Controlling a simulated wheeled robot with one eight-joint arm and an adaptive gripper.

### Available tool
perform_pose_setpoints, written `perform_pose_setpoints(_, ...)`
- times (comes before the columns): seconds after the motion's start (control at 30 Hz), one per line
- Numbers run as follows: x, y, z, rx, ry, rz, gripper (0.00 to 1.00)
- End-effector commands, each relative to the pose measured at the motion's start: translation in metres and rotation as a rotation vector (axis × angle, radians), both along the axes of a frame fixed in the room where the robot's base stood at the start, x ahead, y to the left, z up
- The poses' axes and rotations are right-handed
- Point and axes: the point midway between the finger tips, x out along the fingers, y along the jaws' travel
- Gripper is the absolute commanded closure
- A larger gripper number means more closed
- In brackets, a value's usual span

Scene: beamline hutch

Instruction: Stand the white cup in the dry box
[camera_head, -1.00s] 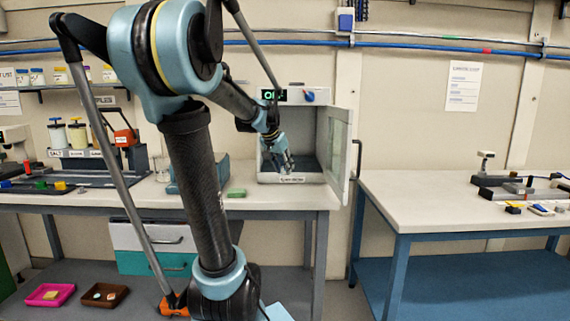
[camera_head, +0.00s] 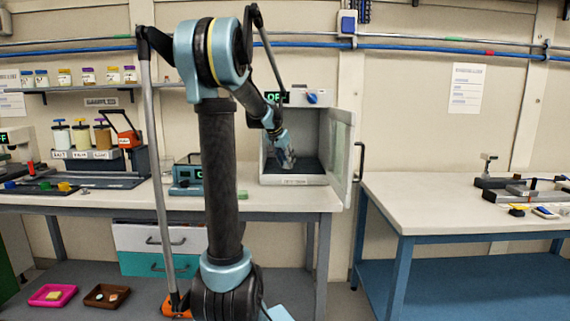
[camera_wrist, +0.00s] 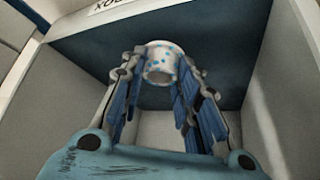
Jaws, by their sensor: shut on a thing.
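The white cup (camera_wrist: 160,62), with blue spots, is between the fingers of my gripper (camera_wrist: 163,78) in the wrist view. My gripper is shut on it. The dry box (camera_head: 267,160) stands on the bench with its door open to the right. In the head view my gripper (camera_head: 287,161) is inside the box opening, above the dark floor. The dark floor and pale side walls of the box surround the cup in the wrist view. The cup is too small to make out in the head view. I cannot tell whether its base touches the floor.
The open door (camera_head: 341,150) stands out at the right side of the box. A teal device (camera_head: 187,178) and a green block (camera_head: 242,194) are to the left of the box on the bench. A second table (camera_head: 430,200) on the right has clear room at its near left.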

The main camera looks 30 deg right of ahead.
Motion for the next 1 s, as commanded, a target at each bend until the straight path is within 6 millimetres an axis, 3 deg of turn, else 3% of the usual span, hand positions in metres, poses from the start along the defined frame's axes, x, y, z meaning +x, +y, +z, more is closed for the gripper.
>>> perform_pose_setpoints(0.27,0.029,-0.017,-0.001,0.0,0.0,0.0,0.95)
perform_pose_setpoints(0.4,0.026,-0.016,-0.015,0.0,0.0,0.0,0.95)
perform_pose_setpoints(0.7,0.025,-0.016,-0.016,0.0,0.0,-0.001,0.95)
perform_pose_setpoints(0.73,0.025,-0.016,-0.017,0.0,0.0,-0.001,0.68)
perform_pose_setpoints(0.8,0.025,-0.016,-0.017,0.0,0.0,-0.001,0.52)
perform_pose_setpoints(1.0,0.025,-0.016,-0.017,0.0,0.0,-0.001,0.5)
